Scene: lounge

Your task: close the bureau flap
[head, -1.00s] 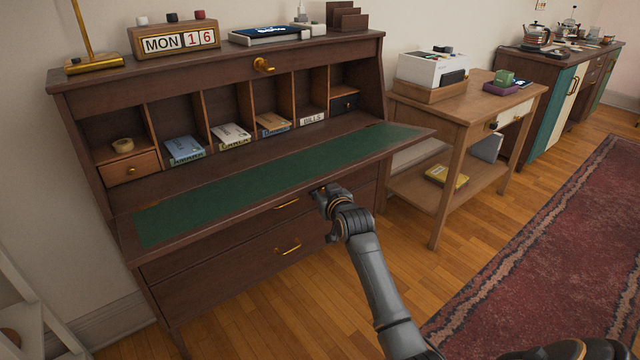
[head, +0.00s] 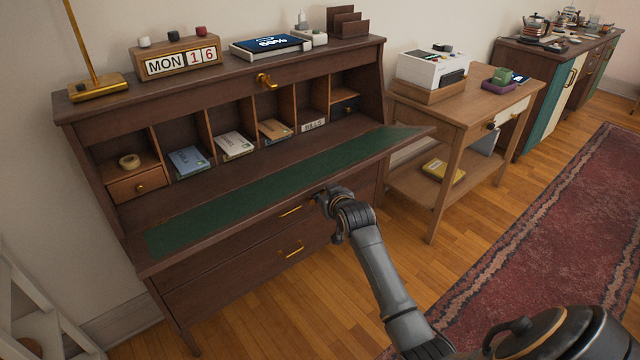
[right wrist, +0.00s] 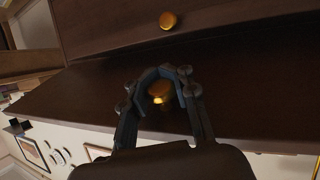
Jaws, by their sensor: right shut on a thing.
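The dark wood bureau (head: 240,77) stands against the wall. Its flap (head: 160,262) is down and open, sticking out roughly level, with its green writing surface (head: 270,190) facing up. My right gripper (head: 322,197) is at the flap's front edge, its fingertips partly hidden beneath it in the head view. In the right wrist view my right gripper (right wrist: 160,88) is shut around a brass knob (right wrist: 159,91) on the dark wood panel. My left gripper is in neither current view.
The green surface is bare. A lamp (head: 98,86), calendar (head: 180,62) and tablet (head: 270,46) stand on top. A side table (head: 465,110) stands close to the right.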

